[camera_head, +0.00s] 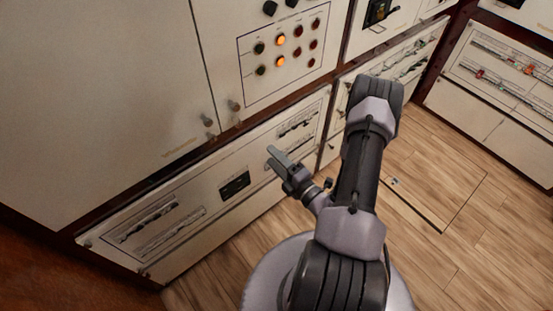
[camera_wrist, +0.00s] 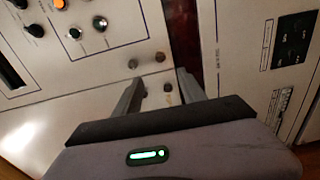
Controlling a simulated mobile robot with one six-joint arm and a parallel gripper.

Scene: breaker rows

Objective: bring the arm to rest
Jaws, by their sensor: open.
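My gripper (camera_head: 279,158) is in the middle of the head view, at the end of my folded arm, in front of the lower cabinet panel (camera_head: 205,187). In the wrist view my gripper (camera_wrist: 160,92) shows two grey fingers spread apart with nothing between them. Beyond the fingers are the cream cabinet fronts and a dark red gap between them. The gripper seems apart from the panel, though the exact distance is hard to tell.
A panel of knobs and lit orange lamps (camera_head: 282,47) is above the gripper. Breaker rows (camera_head: 150,222) line the lower panel. Another cabinet (camera_head: 494,80) stands at the right. Wooden floor (camera_head: 480,228) is clear at right.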

